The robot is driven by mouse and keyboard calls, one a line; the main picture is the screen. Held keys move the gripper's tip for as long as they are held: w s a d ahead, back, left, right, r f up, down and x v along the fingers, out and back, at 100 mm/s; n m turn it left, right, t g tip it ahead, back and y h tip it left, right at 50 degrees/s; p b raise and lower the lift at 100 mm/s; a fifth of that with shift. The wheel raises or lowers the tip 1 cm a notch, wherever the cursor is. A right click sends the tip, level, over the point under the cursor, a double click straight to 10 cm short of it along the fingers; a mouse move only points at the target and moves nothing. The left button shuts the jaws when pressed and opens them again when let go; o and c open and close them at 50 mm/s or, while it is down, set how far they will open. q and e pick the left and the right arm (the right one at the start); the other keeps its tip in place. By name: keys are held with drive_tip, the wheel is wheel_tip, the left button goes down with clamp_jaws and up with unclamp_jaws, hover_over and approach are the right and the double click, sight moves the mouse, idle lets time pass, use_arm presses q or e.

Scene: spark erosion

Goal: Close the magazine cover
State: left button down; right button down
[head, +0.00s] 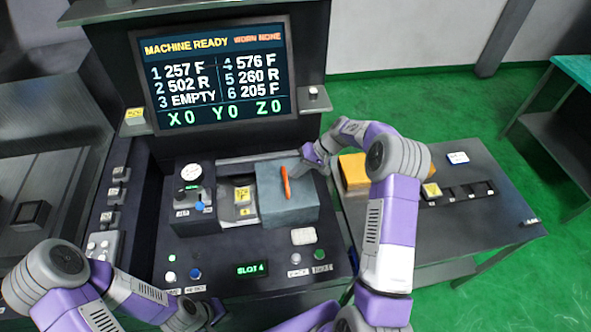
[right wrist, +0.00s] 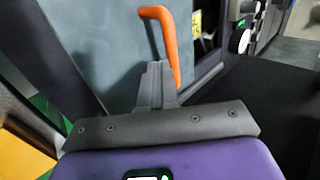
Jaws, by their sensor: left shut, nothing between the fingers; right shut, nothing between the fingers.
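The magazine cover (head: 300,208) is a blue-grey box with an orange handle (head: 285,182) on it. It sits on the right part of the machine's opening, and a yellow-labelled holder (head: 242,195) shows uncovered to its left. My right gripper (head: 298,172) is shut and empty beside the handle, on its right side. In the right wrist view the shut fingers (right wrist: 158,75) point at the cover (right wrist: 95,45), close to the handle (right wrist: 165,42); I cannot tell if they touch. My left gripper (head: 215,311) is shut and empty low at the console's front left.
The screen (head: 215,75) reads MACHINE READY, and a small display (head: 252,269) reads SLOT 4. A gauge block (head: 190,185) stands left of the opening. A side table (head: 470,225) at right holds an orange-yellow box (head: 353,172) and a dark rack (head: 460,193).

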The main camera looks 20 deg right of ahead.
use_arm(q)
drive_tip(key=shift+r, duration=0.1)
use_arm(e)
drive_tip(key=shift+w+a+f, duration=0.1)
drive_tip(key=shift+a+f, duration=0.05)
drive_tip(key=shift+a, duration=0.25)
